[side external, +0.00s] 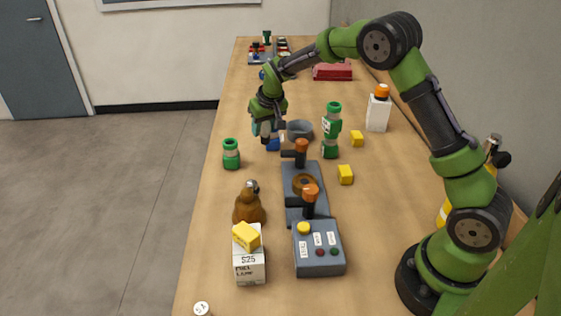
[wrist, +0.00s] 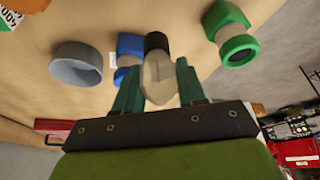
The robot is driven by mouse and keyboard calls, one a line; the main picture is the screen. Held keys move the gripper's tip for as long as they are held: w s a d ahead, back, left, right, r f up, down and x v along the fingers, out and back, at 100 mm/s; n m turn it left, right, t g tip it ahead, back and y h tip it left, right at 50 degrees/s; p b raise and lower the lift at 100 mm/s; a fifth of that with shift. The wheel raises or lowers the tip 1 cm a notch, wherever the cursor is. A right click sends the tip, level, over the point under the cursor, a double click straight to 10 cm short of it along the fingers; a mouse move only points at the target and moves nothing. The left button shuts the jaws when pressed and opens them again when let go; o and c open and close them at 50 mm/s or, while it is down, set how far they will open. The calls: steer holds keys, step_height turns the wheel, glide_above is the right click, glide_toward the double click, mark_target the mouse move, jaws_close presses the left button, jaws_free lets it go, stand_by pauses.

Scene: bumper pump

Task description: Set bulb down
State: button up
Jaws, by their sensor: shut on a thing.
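In the wrist view the bulb (wrist: 158,72), pale and translucent with a black end, is between the two green fingers of my gripper (wrist: 159,84). The gripper is shut on it. In the side view my gripper (side external: 266,134) points down over the far half of the table, beside a blue object (side external: 273,143) and left of a grey bowl (side external: 300,130). The bulb is hard to make out there, and its gap to the table cannot be told. The blue object is partly hidden behind the bulb in the wrist view (wrist: 130,48).
A short green jar (side external: 231,154) stands near the left edge, a taller green bottle (side external: 331,132) to the right. Grey joystick units (side external: 318,250), a brown bottle (side external: 247,208) and a carton (side external: 249,266) are nearer. Yellow blocks (side external: 345,174) lie right of centre.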

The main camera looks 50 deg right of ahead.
mark_target(268, 131)
steer(key=shift+f, duration=3.25)
steer(key=o, duration=0.7)
steer(key=shift+f, duration=0.15)
steer(key=shift+o, duration=0.2)
steer(key=v, duration=1.2)
steer(key=s+a+r+t+y, duration=0.1)
steer(key=s+a+r, duration=0.2)
steer(key=s+r, duration=0.4)
steer(key=s+a+r+t+y, duration=0.1)
steer(key=s+a+r, duration=0.1)
steer(key=s, duration=0.8)
steer(key=s+a+r+t+y, duration=0.1)
steer(key=s+a, duration=0.3)
steer(key=s, duration=0.7)
steer(key=shift+s+a+r, duration=0.2)
steer(key=shift+a+r, duration=0.1)
steer(key=shift+r, duration=0.25)
